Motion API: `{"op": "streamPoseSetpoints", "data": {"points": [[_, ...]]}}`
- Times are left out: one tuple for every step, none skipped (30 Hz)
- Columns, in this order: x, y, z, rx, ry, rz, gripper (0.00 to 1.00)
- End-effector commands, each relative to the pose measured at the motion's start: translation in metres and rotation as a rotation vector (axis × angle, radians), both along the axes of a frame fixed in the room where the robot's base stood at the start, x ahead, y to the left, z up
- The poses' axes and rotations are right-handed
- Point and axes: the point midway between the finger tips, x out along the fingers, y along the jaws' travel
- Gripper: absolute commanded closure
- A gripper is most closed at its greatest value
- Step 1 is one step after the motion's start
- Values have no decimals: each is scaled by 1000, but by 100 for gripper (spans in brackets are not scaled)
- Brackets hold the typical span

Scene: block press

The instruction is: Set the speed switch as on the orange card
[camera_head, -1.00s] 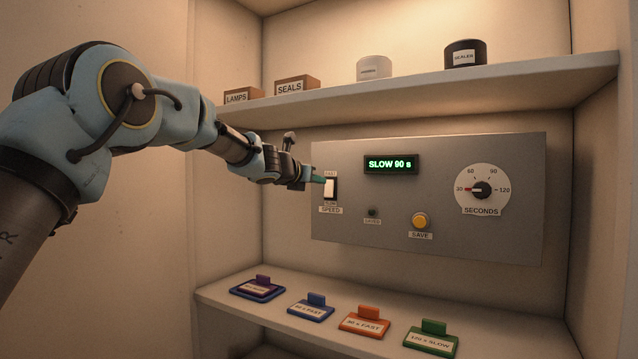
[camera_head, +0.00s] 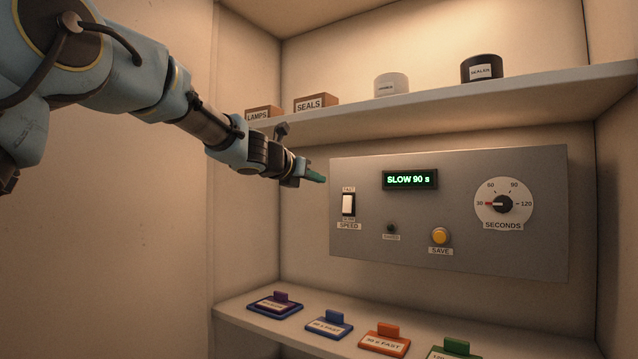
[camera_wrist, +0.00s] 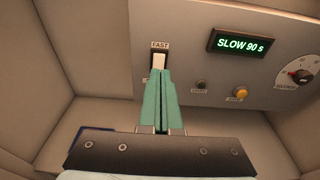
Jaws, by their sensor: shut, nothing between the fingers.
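The speed switch (camera_head: 348,204) is a white rocker in a dark frame at the panel's left, with FAST above it and SPEED below. I cannot tell surely which end is pressed. The display (camera_head: 410,180) reads SLOW 90 s. The orange card (camera_head: 385,340) on the lower shelf ends in FAST; its number is too small to read surely. My gripper (camera_head: 320,178) has green fingers, shut and empty, up and left of the switch and apart from it. In the wrist view the fingertips (camera_wrist: 161,72) cover the lower part of the switch (camera_wrist: 159,61).
The seconds dial (camera_head: 503,204) has its red pointer near 30. A yellow save button (camera_head: 440,237) and a small dark lamp (camera_head: 391,228) are below the display. Purple (camera_head: 275,304), blue (camera_head: 330,325) and green (camera_head: 455,348) cards flank the orange one. The upper shelf (camera_head: 440,103) overhangs the panel.

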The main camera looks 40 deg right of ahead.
Motion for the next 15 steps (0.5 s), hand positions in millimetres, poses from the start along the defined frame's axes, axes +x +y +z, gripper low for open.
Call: {"op": "streamPoseSetpoints", "data": {"points": [[0,0,0,0,0,0,100],[0,0,0,0,0,0,100],[0,0,0,0,0,0,100],[0,0,0,0,0,0,100],[0,0,0,0,0,0,100],[0,0,0,0,0,0,100],[0,0,0,0,0,0,100],[0,0,0,0,0,0,100],[0,0,0,0,0,0,100],[0,0,0,0,0,0,100],[0,0,0,0,0,0,100],[0,0,0,0,0,0,100],[0,0,0,0,0,0,100],[1,0,-1,3,-3,0,100],[3,2,-3,10,-12,1,100]]}}
